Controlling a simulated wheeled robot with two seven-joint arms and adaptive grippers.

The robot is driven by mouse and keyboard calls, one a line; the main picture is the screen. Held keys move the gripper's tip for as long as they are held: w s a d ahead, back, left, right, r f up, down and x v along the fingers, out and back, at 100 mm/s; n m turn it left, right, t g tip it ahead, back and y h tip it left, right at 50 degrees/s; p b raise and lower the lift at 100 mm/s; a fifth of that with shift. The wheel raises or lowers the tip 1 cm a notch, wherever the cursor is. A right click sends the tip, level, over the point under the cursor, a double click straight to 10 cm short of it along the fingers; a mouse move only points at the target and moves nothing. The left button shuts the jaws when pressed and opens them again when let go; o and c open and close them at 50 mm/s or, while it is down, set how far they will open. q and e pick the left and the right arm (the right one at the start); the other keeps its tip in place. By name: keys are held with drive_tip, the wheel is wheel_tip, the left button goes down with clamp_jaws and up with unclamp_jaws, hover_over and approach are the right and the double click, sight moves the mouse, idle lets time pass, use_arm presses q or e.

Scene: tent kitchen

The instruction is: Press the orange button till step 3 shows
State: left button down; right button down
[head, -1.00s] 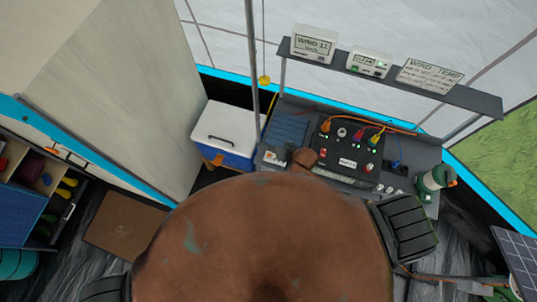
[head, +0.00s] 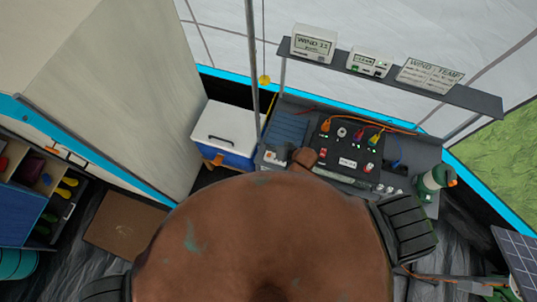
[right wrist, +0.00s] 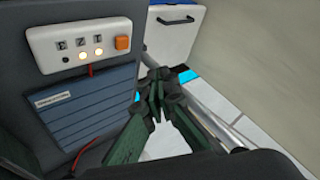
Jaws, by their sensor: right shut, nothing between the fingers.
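The orange button (right wrist: 122,43) sits on the right end of a white box (right wrist: 80,38) in the right wrist view. The box has three small marked lamps. The two lamps nearest the button glow, and the far left one (right wrist: 66,58) is dark. The marks read upside down, seemingly 3, 2, 1 from left to right. My right gripper (right wrist: 158,98) is shut and empty, its dark green fingers together below and right of the button, apart from it in the picture. My left gripper is not in view.
A blue ribbed panel (right wrist: 90,105) lies beside the white box. In the head view, a black console (head: 347,150) with coloured plugs stands on the grey bench, below a shelf (head: 440,90) with displays. A white and blue cooler (head: 225,130) stands left, a green bottle (head: 431,183) right.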

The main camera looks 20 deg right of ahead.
idle(0.5)
drive_tip(key=s+d+r+n+g+h+b, duration=0.1)
drive_tip(key=s+d+r+g+h, duration=0.15)
drive_tip(key=s+d, duration=0.6)
drive_tip(key=s+d+r+n+g+h+b, duration=0.15)
drive_tip(key=s+d+r, duration=0.25)
drive_tip(key=s+d, duration=0.5)
drive_tip(key=s+f+g+b, duration=0.1)
drive_tip(key=s+f+b, duration=0.25)
drive_tip(key=f, duration=0.95)
drive_tip(key=s+d+f+n+h+b, duration=0.15)
drive_tip(key=s+f, duration=0.35)
drive_tip(key=f, duration=0.8)
drive_tip(key=s+f+g+b, duration=0.1)
drive_tip(key=s+f+b, duration=0.3)
drive_tip(key=f, duration=0.9)
drive_tip(key=s+f+b, duration=0.5)
drive_tip(key=s+f, duration=1.1)
drive_tip(key=f, duration=0.2)
drive_tip(key=shift+g+b, duration=0.35)
drive_tip(key=shift+g, duration=0.05)
